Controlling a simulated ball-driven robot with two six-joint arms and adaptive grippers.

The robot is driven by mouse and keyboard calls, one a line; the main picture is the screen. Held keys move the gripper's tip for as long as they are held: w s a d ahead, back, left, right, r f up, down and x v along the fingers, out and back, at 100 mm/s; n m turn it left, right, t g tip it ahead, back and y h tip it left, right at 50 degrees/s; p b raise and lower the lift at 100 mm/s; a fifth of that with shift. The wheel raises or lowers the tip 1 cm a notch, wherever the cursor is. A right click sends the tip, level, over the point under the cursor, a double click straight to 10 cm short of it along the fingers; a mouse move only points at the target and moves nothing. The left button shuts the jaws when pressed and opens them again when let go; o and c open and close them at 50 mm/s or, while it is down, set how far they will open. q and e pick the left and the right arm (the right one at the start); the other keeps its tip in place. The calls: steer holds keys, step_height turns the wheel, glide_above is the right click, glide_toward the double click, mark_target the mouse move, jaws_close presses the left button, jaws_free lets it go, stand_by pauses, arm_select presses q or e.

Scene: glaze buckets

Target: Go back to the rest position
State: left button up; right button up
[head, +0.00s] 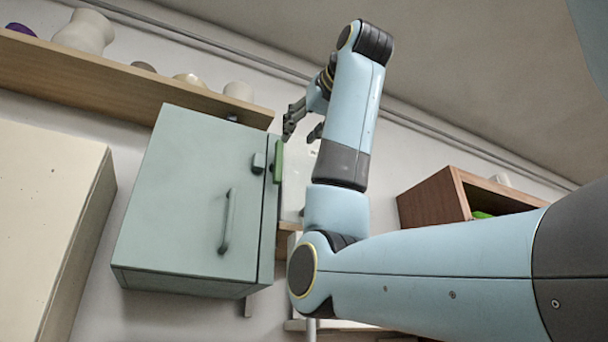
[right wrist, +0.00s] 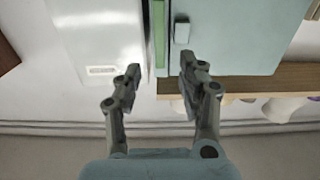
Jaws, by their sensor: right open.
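My right gripper (head: 302,132) is raised in front of the wall, just right of the upper right corner of a grey-green cabinet (head: 180,205). Its fingers are spread with nothing between them; they also show apart in the right wrist view (right wrist: 160,68). The cabinet front has a bar handle (head: 228,221), a small grey block (head: 258,163) and a green strip (head: 278,161) at its right edge. In the right wrist view the green strip (right wrist: 159,32) and grey block (right wrist: 181,29) lie beyond the fingertips. My left gripper is not in view.
A wooden shelf (head: 120,88) with a vase (head: 84,32) and other pots runs above the cabinet. A brown wooden box (head: 433,200) hangs at right. A cream panel (head: 45,190) stands at left. A pale panel (right wrist: 95,40) lies beside the green strip.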

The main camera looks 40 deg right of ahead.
steer(key=shift+s+a, duration=0.15)
steer(key=shift+s, duration=0.4)
steer(key=shift+f, duration=0.1)
